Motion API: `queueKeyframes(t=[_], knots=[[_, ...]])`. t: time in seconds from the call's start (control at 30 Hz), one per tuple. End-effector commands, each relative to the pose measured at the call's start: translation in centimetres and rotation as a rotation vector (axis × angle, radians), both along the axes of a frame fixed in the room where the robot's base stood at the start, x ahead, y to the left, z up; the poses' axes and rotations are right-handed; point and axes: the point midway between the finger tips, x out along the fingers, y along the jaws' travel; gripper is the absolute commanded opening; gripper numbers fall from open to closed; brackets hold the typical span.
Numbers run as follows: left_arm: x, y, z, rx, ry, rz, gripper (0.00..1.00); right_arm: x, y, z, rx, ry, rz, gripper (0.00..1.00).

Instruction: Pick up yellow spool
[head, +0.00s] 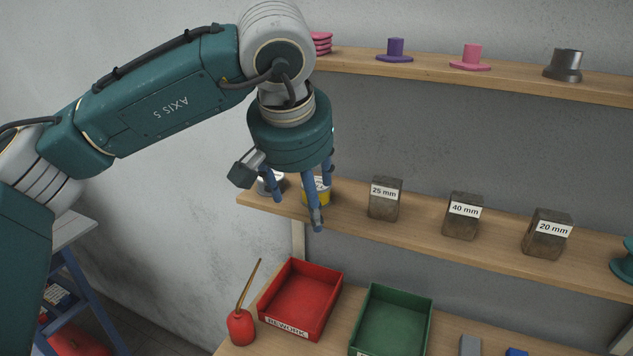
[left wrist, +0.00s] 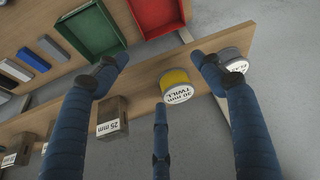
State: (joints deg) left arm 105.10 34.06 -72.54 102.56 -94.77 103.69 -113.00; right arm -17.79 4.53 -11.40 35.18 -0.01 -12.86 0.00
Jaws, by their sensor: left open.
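The yellow spool (head: 318,195) stands on the middle wooden shelf, partly hidden behind my left gripper's blue fingers in the head view. In the left wrist view the yellow spool (left wrist: 176,88) shows a white label reading "30 mm TWILL". My left gripper (head: 302,192) hangs over the left end of that shelf with its fingers spread. In the wrist view its open fingers (left wrist: 165,95) lie around the spool's area, with nothing held between them. Whether any finger touches the spool cannot be told. My right gripper is in neither view.
A grey spool (head: 267,185) stands left of the yellow one. A 25 mm block (head: 385,200) stands to its right, then 40 mm and 20 mm blocks. An upper shelf (head: 520,77) holds other pieces. Below are a red tray (head: 333,300), a green tray (head: 425,325) and an oil can (head: 240,328).

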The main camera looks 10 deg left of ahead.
Motion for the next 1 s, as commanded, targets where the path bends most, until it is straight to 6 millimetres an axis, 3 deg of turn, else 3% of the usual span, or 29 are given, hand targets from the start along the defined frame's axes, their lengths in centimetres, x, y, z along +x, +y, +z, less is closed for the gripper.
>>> queueKeyframes(t=[0.17, 0.27, 0.4, 0.53, 0.9, 1.0], knots=[[1.7, 0.0, 0.0, 0.000, 0.002, -0.001, 0.68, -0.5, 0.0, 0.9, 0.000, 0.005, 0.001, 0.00], [2.4, 0.0, 0.1, 0.001, 0.002, 0.000, 0.68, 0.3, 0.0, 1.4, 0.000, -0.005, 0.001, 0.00], [4.6, 0.0, 0.4, 0.001, 0.002, 0.004, 0.68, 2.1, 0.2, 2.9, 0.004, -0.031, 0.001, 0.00], [6.6, 0.0, 0.3, 0.000, 0.002, 0.001, 0.68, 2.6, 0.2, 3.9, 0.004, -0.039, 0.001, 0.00], [7.0, 0.0, -1.2, 0.000, -0.001, -0.001, 0.68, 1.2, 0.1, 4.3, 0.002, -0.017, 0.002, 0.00], [7.0, 0.0, -1.1, 0.000, 0.000, -0.001, 0.50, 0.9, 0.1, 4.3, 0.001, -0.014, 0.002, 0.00]])
